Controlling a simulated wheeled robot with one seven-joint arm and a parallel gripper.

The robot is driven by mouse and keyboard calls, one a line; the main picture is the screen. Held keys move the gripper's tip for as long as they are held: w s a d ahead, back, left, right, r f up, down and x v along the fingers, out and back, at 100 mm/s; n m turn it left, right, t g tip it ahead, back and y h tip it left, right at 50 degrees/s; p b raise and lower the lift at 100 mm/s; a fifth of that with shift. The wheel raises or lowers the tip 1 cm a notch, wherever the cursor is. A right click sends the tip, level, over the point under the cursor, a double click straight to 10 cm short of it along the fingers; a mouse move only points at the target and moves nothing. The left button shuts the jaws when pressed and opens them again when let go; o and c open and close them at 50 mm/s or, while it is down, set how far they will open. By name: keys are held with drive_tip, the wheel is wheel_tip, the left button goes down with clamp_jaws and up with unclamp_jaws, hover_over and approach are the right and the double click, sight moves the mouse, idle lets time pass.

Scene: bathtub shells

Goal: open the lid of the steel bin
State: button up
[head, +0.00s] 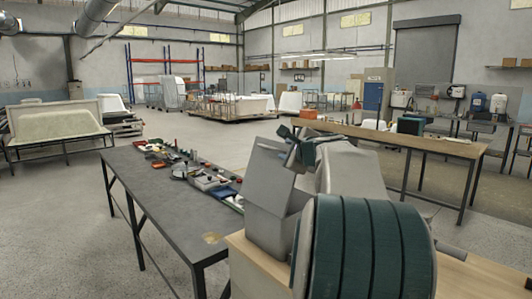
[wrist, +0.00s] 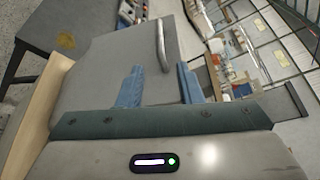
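The steel bin (head: 266,228) is a plain grey box on a light wooden top, low in the middle of the head view. A grey panel (head: 272,170), apparently its lid, slants above the box; I cannot tell how far it is open. In the wrist view a flat grey face of the bin (wrist: 100,72) fills the upper middle, with a bar handle (wrist: 161,42) near its right edge. My gripper (head: 303,146) is at the panel's upper right. My arm hides the bin's right side.
A dark table (head: 150,187) with several small tools and parts stands left of the bin. A wooden workbench (head: 425,143) is behind to the right. Tub shells (head: 55,122) stand at the far left. Open concrete floor (head: 215,138) lies beyond the dark table.

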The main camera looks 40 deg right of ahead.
sight(272, 148)
drive_tip(key=p+x, duration=0.5)
drive_tip(key=x, duration=0.8)
drive_tip(key=shift+w, duration=0.35)
clamp_jaws()
